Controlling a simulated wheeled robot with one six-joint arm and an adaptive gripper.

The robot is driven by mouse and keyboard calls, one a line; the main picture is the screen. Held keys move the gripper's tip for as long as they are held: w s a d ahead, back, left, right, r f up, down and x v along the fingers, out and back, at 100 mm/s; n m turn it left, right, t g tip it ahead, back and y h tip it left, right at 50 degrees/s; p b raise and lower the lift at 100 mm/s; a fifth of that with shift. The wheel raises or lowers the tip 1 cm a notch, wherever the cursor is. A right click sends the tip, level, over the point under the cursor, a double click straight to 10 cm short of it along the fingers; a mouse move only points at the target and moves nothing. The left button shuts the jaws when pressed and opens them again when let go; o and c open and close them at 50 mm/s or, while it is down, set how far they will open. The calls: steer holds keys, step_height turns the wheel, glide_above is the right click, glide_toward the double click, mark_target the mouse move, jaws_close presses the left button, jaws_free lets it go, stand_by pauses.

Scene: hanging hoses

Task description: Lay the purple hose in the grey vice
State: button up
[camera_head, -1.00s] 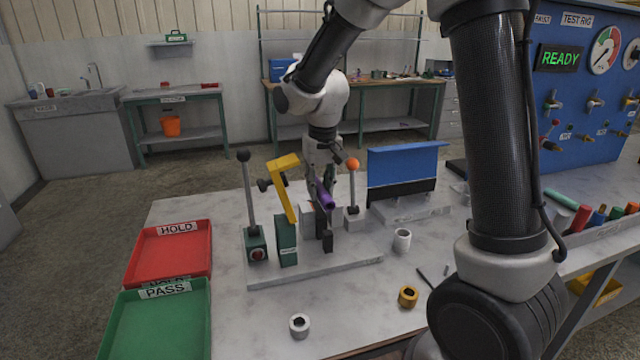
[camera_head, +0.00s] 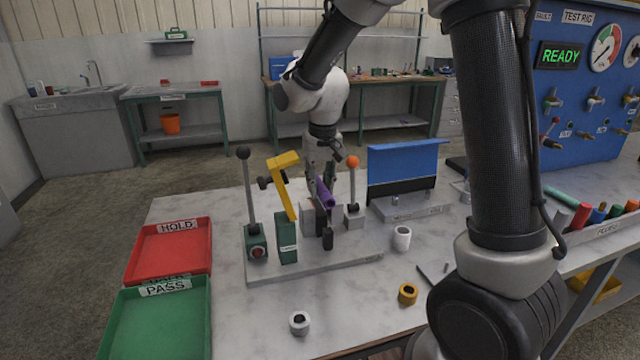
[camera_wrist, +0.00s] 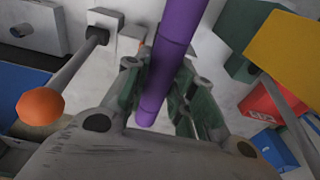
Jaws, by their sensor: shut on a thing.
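The purple hose (camera_head: 324,194) shows above the fixture on the marble table. It also shows in the wrist view (camera_wrist: 178,45), running lengthwise between the green-padded fingers. My gripper (camera_head: 321,180) is shut on the hose; in the wrist view my gripper (camera_wrist: 165,95) has a finger on each side of it. The grey vice (camera_head: 309,219) stands on the fixture's base plate just below the hose. I cannot tell whether the hose touches the vice or lies between its jaws.
A yellow arm on a green block (camera_head: 287,240) stands left of the vice. An orange-knobbed lever (camera_head: 352,185) stands close on the right, a black-knobbed lever (camera_head: 249,200) farther left. Red (camera_head: 168,252) and green (camera_head: 155,325) trays lie at the left. Several fittings lie in front.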

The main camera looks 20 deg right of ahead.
mark_target(322, 186)
steer(key=shift+f, duration=1.75)
steer(key=o, duration=1.1)
steer(key=r, duration=0.4)
steer(key=s+r, duration=0.1)
steer(key=r, duration=0.6)
steer(key=shift+s+r, duration=0.2)
steer(key=shift+r, duration=0.2)
